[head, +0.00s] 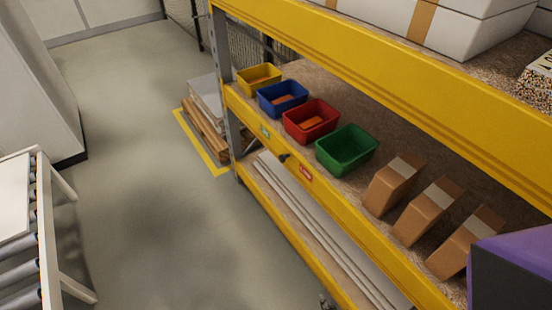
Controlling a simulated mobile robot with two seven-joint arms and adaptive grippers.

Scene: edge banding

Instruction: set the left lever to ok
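A small dark lever (284,156) sits on the front of the yellow shelf beam (345,212). A small green label (265,133) is to its upper left and a small red label (306,173) to its lower right. The lettering on both is too small to read. I cannot tell clearly which label the lever points to. Only this one lever shows clearly. Neither of my grippers can be made out in the head view.
Yellow (260,79), blue (282,98), red (311,121) and green (347,150) bins stand on the shelf, with brown cartons (394,184) to their right. A purple and dark block (515,265) fills the lower right corner.

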